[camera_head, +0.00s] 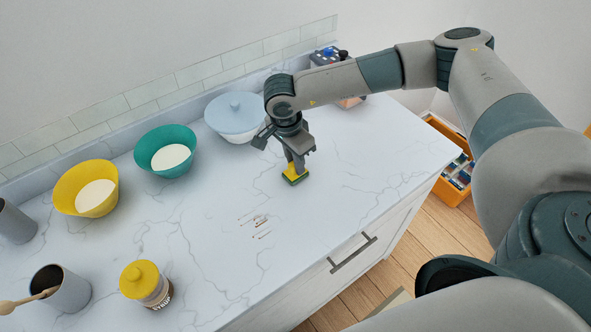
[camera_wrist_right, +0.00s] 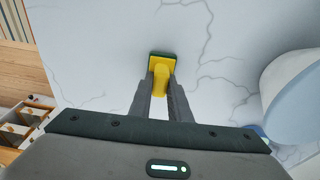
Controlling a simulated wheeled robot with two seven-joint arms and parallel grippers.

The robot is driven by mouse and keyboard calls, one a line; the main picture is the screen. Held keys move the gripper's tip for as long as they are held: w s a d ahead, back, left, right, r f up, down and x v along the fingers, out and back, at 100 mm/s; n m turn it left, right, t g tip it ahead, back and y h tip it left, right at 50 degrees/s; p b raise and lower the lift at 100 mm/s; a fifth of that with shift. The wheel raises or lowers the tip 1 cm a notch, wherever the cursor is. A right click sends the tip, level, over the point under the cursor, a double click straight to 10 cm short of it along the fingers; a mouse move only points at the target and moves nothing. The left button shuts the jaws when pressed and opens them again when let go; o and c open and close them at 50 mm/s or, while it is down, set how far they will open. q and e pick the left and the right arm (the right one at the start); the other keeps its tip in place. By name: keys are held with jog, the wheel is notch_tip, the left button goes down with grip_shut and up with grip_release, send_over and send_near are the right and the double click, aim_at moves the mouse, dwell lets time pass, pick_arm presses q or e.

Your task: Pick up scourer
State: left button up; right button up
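The scourer (camera_head: 293,175) is a small yellow sponge with a dark green layer on its underside. It is on the white marbled countertop (camera_head: 345,170), toward the right part of the counter. My right gripper (camera_head: 297,166) points down over it. In the right wrist view the scourer (camera_wrist_right: 161,72) sits between the two fingertips of my right gripper (camera_wrist_right: 160,88), which are close to its yellow sides. Whether the fingers press on it is hard to tell. My left gripper is not in view.
Left of the arm stand a lidded blue-white bowl (camera_head: 233,113), a teal bowl (camera_head: 181,135) and a yellow bowl (camera_head: 68,192). A yellow-capped jar (camera_head: 146,283) and a grey cup (camera_head: 66,292) are at the front left. An orange crate (camera_head: 451,188) is on the floor.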

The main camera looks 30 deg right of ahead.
grip_shut()
jog(key=shift+r+b, duration=0.75)
notch_tip(320, 180, up, 2)
jog(key=shift+r+b, duration=0.2)
jog(key=shift+b, duration=0.65)
jog(key=s+d+r+b, duration=0.4)
jog(key=s+d+r, duration=0.2)
jog(key=s, duration=0.4)
jog(key=shift+r+b, duration=0.4)
jog(key=shift+r, duration=0.2)
jog(key=shift+c, duration=0.8)
grip_release()
